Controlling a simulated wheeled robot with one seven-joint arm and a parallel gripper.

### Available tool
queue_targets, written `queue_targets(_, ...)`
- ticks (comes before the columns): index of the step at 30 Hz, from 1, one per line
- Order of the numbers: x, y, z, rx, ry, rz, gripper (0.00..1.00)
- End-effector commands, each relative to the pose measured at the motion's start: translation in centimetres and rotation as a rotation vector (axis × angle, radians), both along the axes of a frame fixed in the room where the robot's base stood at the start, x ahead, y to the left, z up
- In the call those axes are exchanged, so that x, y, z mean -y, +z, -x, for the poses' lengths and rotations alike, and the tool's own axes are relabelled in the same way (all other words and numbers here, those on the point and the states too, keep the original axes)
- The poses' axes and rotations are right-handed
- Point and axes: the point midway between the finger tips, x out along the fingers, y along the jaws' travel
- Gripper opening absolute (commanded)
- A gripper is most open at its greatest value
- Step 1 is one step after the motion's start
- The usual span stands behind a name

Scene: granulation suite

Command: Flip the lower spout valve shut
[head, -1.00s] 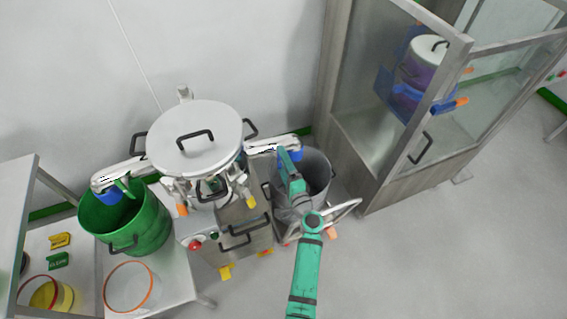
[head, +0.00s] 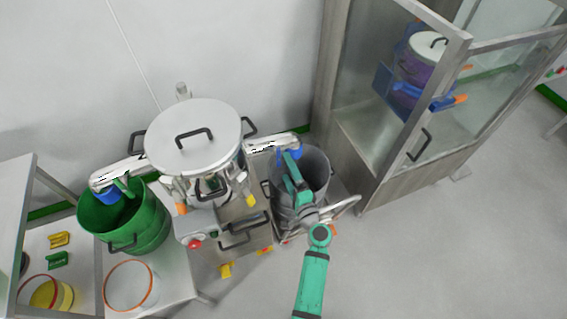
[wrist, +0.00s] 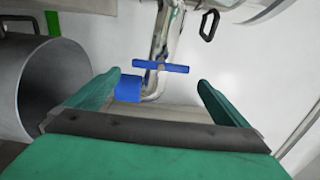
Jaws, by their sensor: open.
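The steel vessel (head: 195,140) has a spout on each side. The right spout (head: 268,145) reaches over a grey bin and ends in a blue outlet (head: 296,152), also in the wrist view (wrist: 128,89). A blue bar handle (wrist: 160,66) lies crosswise over this spout's pipe in the wrist view. My gripper (wrist: 159,82) is open and empty, with the handle beyond and between its fingertips, apparently not touching. In the head view my gripper (head: 288,160) is beside the right outlet, over the bin. The left spout (head: 120,172) ends over a green bin. I cannot tell which spout is lower.
The grey bin (head: 313,175) stands under the right spout and fills the wrist view's left (wrist: 45,85). The green bin (head: 150,235) is at left. A glass-doored cabinet (head: 400,150) stands right. Open floor lies at lower right.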

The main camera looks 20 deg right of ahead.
Motion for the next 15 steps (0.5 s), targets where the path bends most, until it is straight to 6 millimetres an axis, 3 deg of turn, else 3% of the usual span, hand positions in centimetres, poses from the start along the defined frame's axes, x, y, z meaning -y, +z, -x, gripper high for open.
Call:
queue_targets(6, -0.6, -0.1, 3.7, -0.003, 0.011, 0.0, 1.0)
queue_targets(15, -0.1, 0.0, 5.8, -0.001, 0.004, 0.0, 1.0)
